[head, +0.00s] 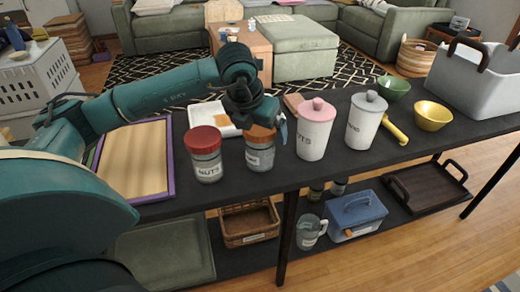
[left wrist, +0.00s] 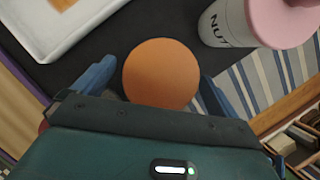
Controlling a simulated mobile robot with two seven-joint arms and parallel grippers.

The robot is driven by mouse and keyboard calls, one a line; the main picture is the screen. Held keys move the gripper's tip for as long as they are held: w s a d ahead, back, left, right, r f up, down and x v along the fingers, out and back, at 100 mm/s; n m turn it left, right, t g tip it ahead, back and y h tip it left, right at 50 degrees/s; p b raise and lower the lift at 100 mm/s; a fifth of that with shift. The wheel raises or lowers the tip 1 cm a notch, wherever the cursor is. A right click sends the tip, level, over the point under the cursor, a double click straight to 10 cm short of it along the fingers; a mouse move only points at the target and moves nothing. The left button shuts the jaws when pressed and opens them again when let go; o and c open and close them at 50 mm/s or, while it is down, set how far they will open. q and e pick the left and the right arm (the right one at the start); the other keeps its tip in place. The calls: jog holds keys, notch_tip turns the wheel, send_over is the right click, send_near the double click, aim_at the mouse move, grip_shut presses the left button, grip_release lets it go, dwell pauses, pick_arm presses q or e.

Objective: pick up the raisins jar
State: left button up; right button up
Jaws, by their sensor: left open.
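A glass jar with an orange lid (head: 260,158) stands upright on the dark table; its label is too small to read surely. Its round orange lid (left wrist: 160,73) fills the middle of the left wrist view. My left gripper (head: 264,122) is directly above this jar, pointing down. Its blue fingers (left wrist: 152,85) are open, one on each side of the lid, with gaps to it. My right gripper is not in view.
A pink-lidded canister (head: 314,132) marked NUTS stands close on the right and also shows in the left wrist view (left wrist: 228,28). A white tray (head: 212,117) lies behind the jars. A purple-edged board (head: 135,160) lies left. Bowls and a grey basket (head: 480,88) are right.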

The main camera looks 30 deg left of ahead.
pick_arm(q)
jog(key=shift+x, duration=1.5)
jog(key=shift+c, duration=0.5)
jog(key=c, duration=1)
